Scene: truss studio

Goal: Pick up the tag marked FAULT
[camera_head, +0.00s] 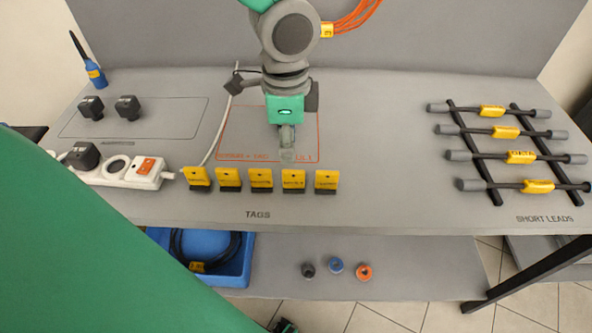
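Several yellow tags with dark bases (261,179) stand in a row near the front edge of the grey bench, above the printed word TAGS. Their print is too small to read surely, so I cannot tell which one is marked FAULT. My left gripper (287,155) points down over the red-outlined area (232,120), just behind the tags at the right half of the row. Its fingers appear narrow and overlapping from this angle, so their opening is unclear. No tag is visibly held. My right gripper is not visible.
A white power strip (112,178) lies left of the tags, its cable rising behind them. Short leads (506,132) lie on a rack at right. Two black adapters (127,108) stand at back left. A blue bin (240,268) and small spools (336,265) sit on the lower shelf.

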